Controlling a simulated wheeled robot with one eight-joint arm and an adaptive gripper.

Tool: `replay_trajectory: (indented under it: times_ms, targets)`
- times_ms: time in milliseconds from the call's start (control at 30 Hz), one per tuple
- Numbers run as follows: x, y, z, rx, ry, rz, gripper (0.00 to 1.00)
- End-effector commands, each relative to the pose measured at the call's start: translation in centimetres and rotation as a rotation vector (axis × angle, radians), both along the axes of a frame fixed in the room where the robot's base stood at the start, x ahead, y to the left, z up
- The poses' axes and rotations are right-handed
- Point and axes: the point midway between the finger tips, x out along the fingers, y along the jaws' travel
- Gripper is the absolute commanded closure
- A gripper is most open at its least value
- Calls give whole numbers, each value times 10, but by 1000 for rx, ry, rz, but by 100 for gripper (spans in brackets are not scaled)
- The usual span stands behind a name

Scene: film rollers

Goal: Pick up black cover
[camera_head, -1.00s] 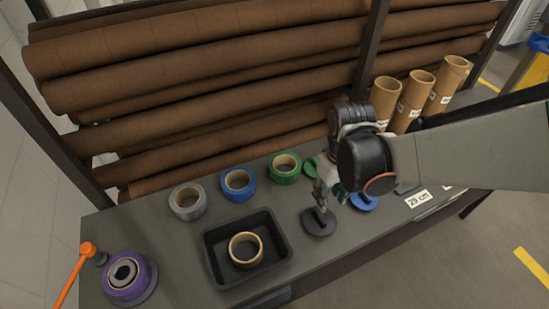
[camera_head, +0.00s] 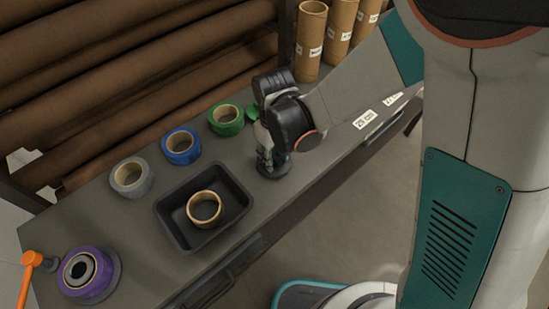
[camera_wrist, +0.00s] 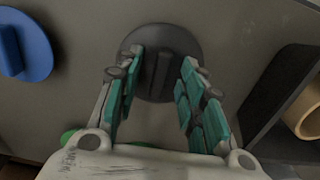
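The black cover (camera_wrist: 160,35) is a dark round disc with a raised straight grip bar across its middle. It lies flat on the grey table, and in the head view (camera_head: 281,173) it is mostly hidden under my gripper (camera_head: 268,163). In the wrist view my gripper (camera_wrist: 162,62) is open, with its teal-padded fingers on either side of the grip bar. A gap shows between each finger and the bar.
A black tray (camera_head: 172,208) holding a tape roll (camera_head: 204,209) stands left of the cover. Grey (camera_head: 131,178), blue (camera_head: 181,146) and green (camera_head: 226,119) tape rolls stand behind. A blue cover (camera_wrist: 24,45) lies nearby. Purple tape (camera_head: 87,275) sits at front left.

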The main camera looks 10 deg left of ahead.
Motion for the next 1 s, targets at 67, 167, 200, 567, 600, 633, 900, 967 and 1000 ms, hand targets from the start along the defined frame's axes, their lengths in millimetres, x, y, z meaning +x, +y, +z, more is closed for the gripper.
replay_trajectory:
  times_ms: [67,167,200,567,600,633,900,967,1000]
  targets:
    - [0,0,1,0,0,0,63]
    - [0,0,1,0,0,0,72]
    - [0,0,1,0,0,0,81]
    - [0,0,1,0,0,0,100]
    - [0,0,1,0,0,0,100]
    - [0,0,2,0,0,0,100]
    - [0,0,16,0,0,0,100]
    - [0,0,24,0,0,0,100]
    - [0,0,31,0,0,0,100]
